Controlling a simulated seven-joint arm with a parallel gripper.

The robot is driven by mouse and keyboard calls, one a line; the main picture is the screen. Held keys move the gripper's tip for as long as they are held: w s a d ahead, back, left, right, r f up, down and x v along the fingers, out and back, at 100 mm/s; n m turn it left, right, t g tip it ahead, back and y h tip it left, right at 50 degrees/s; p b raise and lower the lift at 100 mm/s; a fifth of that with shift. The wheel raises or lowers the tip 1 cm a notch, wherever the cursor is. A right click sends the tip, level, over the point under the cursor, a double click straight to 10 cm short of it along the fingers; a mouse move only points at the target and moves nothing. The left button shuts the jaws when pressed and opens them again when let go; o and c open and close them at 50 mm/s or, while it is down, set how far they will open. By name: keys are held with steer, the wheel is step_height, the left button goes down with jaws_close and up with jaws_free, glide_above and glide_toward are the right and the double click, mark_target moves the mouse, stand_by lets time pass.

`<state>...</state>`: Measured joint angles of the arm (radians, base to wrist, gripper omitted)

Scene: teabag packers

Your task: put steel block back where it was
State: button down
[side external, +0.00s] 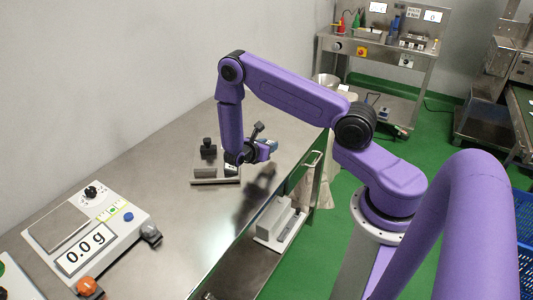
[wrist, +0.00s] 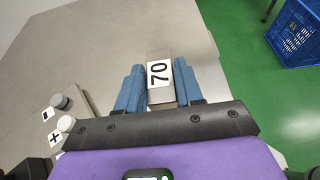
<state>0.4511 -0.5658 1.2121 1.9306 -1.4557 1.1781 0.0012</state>
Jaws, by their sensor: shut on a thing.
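In the side view my gripper (side external: 268,147) is over the steel table (side external: 165,155), close to a low plate with black knobs (side external: 208,178). I cannot make out the block in the side view. The plate's minus and plus labels and round knobs (wrist: 60,101) show at the left of the wrist view, beside my gripper.
A scale (side external: 88,228) reading 0.0 g stands on the table at the front left. A grey device (side external: 280,222) is on a lower shelf. A blue crate (wrist: 295,35) stands on the green floor beyond the table edge. The table between scale and plate is clear.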

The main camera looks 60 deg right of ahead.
steer(key=shift+w+d+f, duration=0.15)
steer(key=shift+w+f, duration=0.05)
steer(key=shift+f, duration=1.6)
steer(key=c, duration=0.7)
jaws_free()
steer(key=shift+f, duration=0.1)
